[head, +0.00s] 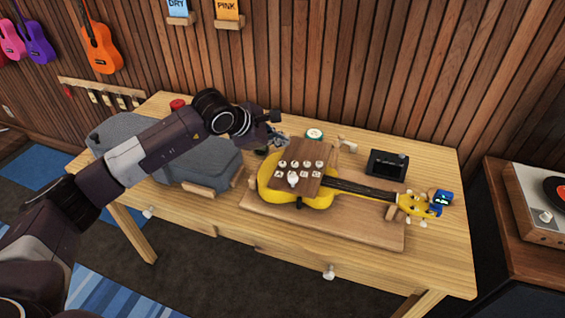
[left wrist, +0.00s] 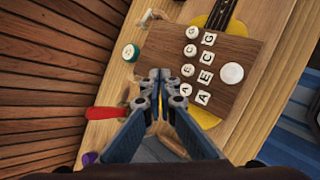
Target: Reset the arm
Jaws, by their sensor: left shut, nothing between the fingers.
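My left arm reaches in from the left over the workbench (head: 440,240). My left gripper (head: 274,138) is shut and empty, just behind the brown wooden board (head: 314,153). In the left wrist view its fingertips (left wrist: 164,76) meet, close to the edge of this board (left wrist: 160,47); I cannot tell whether they touch it. The board lies over the body of a yellow ukulele (head: 268,188) and carries several white round pieces and lettered tiles. The ukulele lies on a wooden base (head: 375,236), its neck pointing right. My right gripper is not in view.
A grey case (head: 190,155) lies left of the ukulele, under my arm. Behind the ukulele are a green-and-white round tin (head: 314,134) and a black device (head: 388,164). A blue tuner (head: 441,197) sits at the headstock. The slatted wall stands behind the bench.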

